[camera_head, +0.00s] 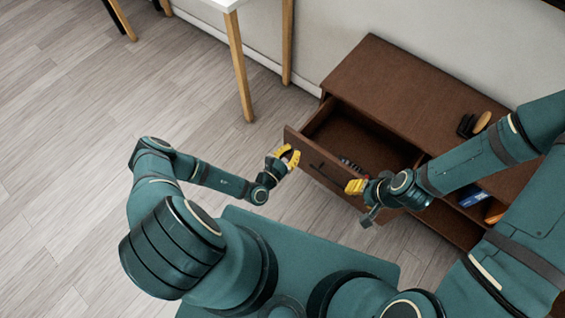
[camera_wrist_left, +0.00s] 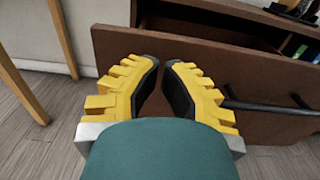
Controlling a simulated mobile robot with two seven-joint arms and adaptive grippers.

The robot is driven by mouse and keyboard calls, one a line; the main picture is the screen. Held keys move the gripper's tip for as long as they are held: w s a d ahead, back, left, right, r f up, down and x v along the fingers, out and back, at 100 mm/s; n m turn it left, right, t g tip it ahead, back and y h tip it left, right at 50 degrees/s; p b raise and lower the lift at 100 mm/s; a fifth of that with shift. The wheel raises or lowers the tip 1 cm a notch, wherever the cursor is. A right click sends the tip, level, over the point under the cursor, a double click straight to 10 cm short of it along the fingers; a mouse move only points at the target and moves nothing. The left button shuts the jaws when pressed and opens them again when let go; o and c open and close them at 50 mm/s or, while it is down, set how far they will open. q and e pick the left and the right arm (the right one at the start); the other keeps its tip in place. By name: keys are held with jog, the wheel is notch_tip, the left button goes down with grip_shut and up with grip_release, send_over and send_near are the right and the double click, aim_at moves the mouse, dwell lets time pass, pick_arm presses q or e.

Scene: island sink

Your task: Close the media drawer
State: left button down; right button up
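The media drawer (camera_head: 318,167) is pulled out of the left part of a low dark brown cabinet (camera_head: 395,75). Its interior is visible, with a small dark item inside. The drawer front (camera_wrist_left: 120,60) also shows in the left wrist view, with a dark bar handle to the right. My left gripper (camera_head: 290,157) is just outside the left end of the drawer front, its yellow fingers partly open and empty. I cannot tell whether it touches the panel. My right gripper (camera_head: 355,187) is near the right end of the drawer front; its finger gap is not clear.
A white table (camera_head: 222,4) with wooden legs stands left of the cabinet. Dark and orange items (camera_head: 473,124) lie on the cabinet top. A blue item (camera_head: 472,197) sits in the cabinet's right section. The wooden floor on the left is clear.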

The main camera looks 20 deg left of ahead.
aim_at(300, 142)
pick_arm(q)
jog(key=shift+b+x, duration=0.3)
jog(key=shift+x, duration=1.4)
pick_arm(e)
jog(key=shift+w+f, duration=0.15)
jog(key=shift+f, duration=0.3)
pick_arm(q)
jog(key=shift+a, duration=0.1)
pick_arm(e)
jog(key=shift+d, duration=0.1)
